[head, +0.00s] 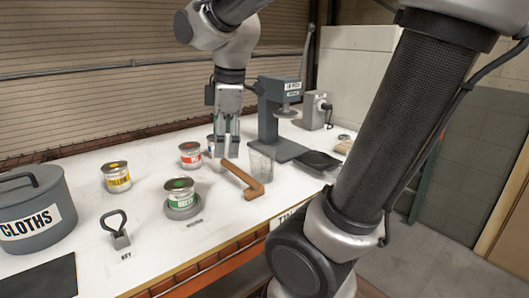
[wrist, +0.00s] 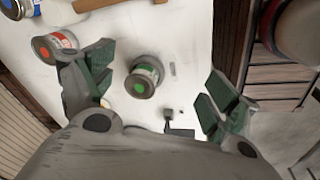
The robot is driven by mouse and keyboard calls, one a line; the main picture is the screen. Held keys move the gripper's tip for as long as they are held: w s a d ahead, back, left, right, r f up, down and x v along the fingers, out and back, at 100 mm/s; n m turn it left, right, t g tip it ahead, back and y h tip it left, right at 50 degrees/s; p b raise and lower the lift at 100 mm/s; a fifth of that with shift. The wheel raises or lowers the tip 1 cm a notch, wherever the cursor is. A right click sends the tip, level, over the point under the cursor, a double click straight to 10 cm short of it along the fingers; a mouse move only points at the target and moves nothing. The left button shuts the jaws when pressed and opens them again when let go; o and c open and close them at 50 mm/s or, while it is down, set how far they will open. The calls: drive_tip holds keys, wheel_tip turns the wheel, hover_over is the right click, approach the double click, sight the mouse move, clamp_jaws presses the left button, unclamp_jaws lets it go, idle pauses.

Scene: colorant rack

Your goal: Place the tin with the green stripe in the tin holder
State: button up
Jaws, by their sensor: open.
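The tin with the green stripe (head: 180,192) stands upright on the round grey tin holder (head: 184,211) near the front middle of the white table. In the wrist view the same green-striped tin (wrist: 145,78) shows from above, in the gap between my fingers but well below them. My gripper (head: 227,153) is open and empty, pointing down behind and to the right of that tin, apart from it. Both green-padded fingers of my gripper (wrist: 160,92) are spread wide in the wrist view. The tin hides most of the holder.
A yellow-striped tin (head: 117,177), a red-striped tin (head: 190,155) and a partly hidden blue tin (head: 210,146) stand nearby. A key tool (head: 119,238) stands front left; a cloths pot (head: 35,212) is far left.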

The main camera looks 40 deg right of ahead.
drive_tip(key=s+d+f+m+t, duration=0.1)
drive_tip(key=s+d+m+t, duration=0.1)
drive_tip(key=s+d+m, duration=0.3)
drive_tip(key=s+m, duration=0.4)
drive_tip(key=m, duration=0.3)
drive_tip(key=shift+s+d+f+m, duration=0.2)
drive_tip(key=shift+s+f+m, duration=0.05)
drive_tip(key=shift+s+m, duration=0.1)
